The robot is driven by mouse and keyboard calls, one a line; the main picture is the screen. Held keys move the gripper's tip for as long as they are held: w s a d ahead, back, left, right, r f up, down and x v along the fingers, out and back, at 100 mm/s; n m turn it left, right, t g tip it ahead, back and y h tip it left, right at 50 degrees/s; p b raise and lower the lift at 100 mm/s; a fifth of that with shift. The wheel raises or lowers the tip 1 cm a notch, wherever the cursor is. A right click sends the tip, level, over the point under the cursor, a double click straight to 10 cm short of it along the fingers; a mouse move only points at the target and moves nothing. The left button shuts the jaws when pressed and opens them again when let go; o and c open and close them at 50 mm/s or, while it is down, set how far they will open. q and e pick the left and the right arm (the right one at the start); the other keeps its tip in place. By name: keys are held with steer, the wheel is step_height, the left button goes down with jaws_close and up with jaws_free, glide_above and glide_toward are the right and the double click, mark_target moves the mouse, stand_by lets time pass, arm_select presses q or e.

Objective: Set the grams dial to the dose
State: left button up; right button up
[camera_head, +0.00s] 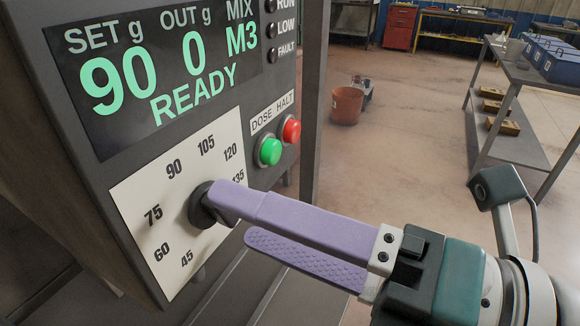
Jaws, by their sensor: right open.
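The grams dial is a dark round knob (199,207) on a pale scale plate (150,190) marked from 45 to 135. The display (160,75) above it reads SET 90 g, OUT 0 g, MIX M3 and READY. My right gripper (235,217) reaches in from the right with purple fingers. Its jaws are open. The upper fingertip lies in front of the knob and seems to touch it. The lower finger is apart, below and right. The finger hides much of the knob, so its pointer cannot be read. My left gripper is not in view.
A green DOSE button (269,151) and a red HALT button (291,130) sit right of the plate, above my fingers. RUN, LOW and FAULT lamps are higher up. A steel table (520,110), orange bucket (347,105) and open floor lie behind.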

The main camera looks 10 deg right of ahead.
steer(key=b+v, duration=0.2)
steer(key=v, duration=0.5)
steer(key=shift+s+d, duration=0.2)
